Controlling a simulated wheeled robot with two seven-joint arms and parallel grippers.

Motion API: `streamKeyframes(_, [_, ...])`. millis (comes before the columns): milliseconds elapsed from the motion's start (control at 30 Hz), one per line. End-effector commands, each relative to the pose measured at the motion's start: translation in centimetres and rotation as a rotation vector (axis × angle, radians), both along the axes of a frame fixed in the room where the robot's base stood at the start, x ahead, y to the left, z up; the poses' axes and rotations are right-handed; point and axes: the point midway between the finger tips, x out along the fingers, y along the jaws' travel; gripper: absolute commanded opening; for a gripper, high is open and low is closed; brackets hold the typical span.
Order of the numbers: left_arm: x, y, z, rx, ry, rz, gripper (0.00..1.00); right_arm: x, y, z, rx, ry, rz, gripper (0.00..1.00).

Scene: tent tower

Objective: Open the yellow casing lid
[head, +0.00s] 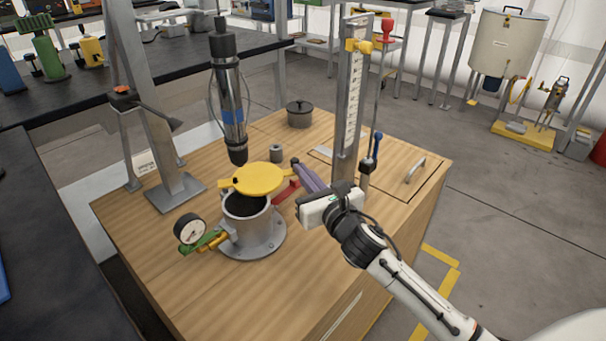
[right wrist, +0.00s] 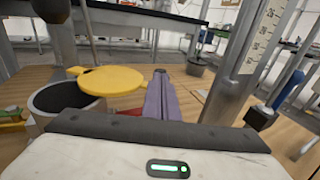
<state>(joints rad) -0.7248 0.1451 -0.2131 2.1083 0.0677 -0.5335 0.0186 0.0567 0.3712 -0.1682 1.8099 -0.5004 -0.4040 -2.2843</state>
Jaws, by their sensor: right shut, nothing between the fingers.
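The yellow casing lid (head: 258,178) is a flat round disc at the top of the grey flanged casing (head: 252,225). It sits off toward the far side, so the dark opening of the casing shows in front of it. The lid also shows in the right wrist view (right wrist: 110,79), beside the open casing mouth (right wrist: 66,98). My right gripper (head: 297,164) is shut and empty, just right of the lid; its purple fingers also show in the right wrist view (right wrist: 159,80). A small gap appears between fingers and lid. My left gripper is not in view.
A dark cylindrical tool (head: 229,100) hangs above and behind the lid. A pressure gauge (head: 190,229) and green handle sit left of the casing. A red lever (head: 285,192) lies by the gripper. A ruled post (head: 350,105) and blue-knobbed lever (head: 373,150) stand right.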

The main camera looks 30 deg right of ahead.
Motion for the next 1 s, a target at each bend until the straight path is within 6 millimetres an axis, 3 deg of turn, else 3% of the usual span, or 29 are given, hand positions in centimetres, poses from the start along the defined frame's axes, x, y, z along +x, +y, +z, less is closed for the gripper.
streamKeyframes(467, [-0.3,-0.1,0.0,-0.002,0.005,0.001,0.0,0.6,0.0,0.1,-0.002,-0.001,0.01,0.0])
streamKeyframes(667, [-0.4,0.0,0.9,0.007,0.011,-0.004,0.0,2.3,-0.8,0.4,-0.01,-0.001,0.1,0.0])
streamKeyframes(800, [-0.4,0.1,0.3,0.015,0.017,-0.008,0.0,4.0,-1.4,0.1,-0.003,-0.001,0.129,0.0])
streamKeyframes(1000, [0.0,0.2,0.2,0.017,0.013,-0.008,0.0,4.8,-1.6,0.0,0.001,0.0,0.129,0.0])
